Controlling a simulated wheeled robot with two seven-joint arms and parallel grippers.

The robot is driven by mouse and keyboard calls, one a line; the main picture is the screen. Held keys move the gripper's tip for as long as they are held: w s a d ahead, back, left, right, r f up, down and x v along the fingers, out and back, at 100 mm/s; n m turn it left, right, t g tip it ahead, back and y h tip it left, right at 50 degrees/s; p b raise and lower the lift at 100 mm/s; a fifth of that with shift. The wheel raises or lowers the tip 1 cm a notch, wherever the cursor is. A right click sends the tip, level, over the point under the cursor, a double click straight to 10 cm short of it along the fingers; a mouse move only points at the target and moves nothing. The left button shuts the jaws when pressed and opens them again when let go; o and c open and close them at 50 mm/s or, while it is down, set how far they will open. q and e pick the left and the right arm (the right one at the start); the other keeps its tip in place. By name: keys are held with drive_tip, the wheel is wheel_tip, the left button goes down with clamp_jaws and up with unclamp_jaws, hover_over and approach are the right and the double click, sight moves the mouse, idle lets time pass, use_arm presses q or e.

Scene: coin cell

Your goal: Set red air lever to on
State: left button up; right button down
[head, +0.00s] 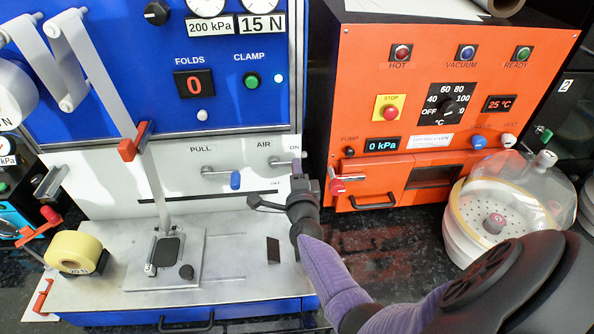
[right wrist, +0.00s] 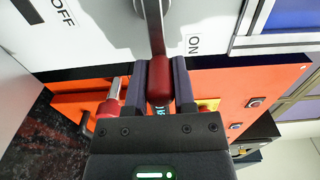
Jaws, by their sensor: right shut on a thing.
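The red air lever's knob (right wrist: 166,80) sits between the two fingers of my right gripper (right wrist: 160,85), which is shut on it. Its metal arm (right wrist: 153,25) runs up from the knob in the right wrist view. The knob lies nearer the ON label (right wrist: 194,43) than the OFF label (right wrist: 62,12). In the head view, the lever's metal arm (head: 284,161) points right from under the AIR label, beside ON; my right gripper (head: 298,178) hides the knob. My left gripper is not in view.
A blue-knobbed PULL lever (head: 235,181) is left of the air lever. The orange oven (head: 440,60) with a red-handled valve (head: 338,186) stands to the right. A steel plate (head: 215,265) lies below, and a glass-domed vessel (head: 500,215) is at far right.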

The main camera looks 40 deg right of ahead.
drive_tip(key=shift+c, duration=2.2)
unclamp_jaws()
drive_tip(key=p+v, duration=0.1)
drive_tip(key=v, duration=0.9)
